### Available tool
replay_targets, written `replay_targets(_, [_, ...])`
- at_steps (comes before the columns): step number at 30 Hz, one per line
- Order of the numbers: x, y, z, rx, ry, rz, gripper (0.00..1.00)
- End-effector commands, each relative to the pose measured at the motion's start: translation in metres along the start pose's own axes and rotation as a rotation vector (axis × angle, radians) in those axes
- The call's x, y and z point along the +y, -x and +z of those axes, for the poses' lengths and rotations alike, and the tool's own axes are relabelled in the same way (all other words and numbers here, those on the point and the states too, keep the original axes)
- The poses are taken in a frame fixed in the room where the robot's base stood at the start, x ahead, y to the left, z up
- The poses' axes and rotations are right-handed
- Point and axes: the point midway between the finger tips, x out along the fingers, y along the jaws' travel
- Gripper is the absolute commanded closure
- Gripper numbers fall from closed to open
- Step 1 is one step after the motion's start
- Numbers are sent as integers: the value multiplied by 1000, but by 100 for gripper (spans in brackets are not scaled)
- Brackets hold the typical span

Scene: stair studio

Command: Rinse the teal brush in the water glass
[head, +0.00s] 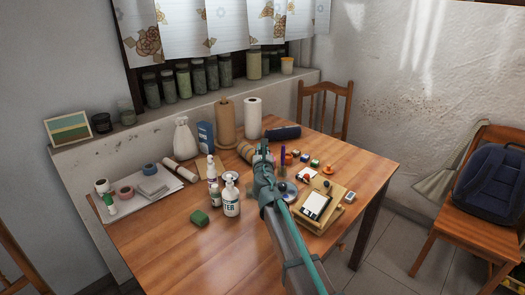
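My arm reaches from the bottom of the head view across the table, and my gripper (264,150) is over the back middle of the table. It is small and seen from behind, so I cannot tell whether its fingers are open or shut, or whether they hold anything. I cannot make out the teal brush. I cannot pick out the water glass for certain either; my gripper and arm hide part of the tabletop there. A purple upright stick (283,155) stands just right of my gripper.
The wooden table (160,250) is clear at front left. A wooden box with a white-and-black card (316,204) lies right. Paper rolls (253,120) stand behind. Jars (168,85) line the ledge.

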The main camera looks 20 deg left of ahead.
Motion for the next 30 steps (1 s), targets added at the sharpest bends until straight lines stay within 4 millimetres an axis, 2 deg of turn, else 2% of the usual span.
replay_targets(1, [0, 0, 7, 0, 0, 0, 100])
replay_targets(24, [0, 0, 55, 0, 0, 0, 100])
replay_targets(30, [0, 0, 58, 0, 0, 0, 100])
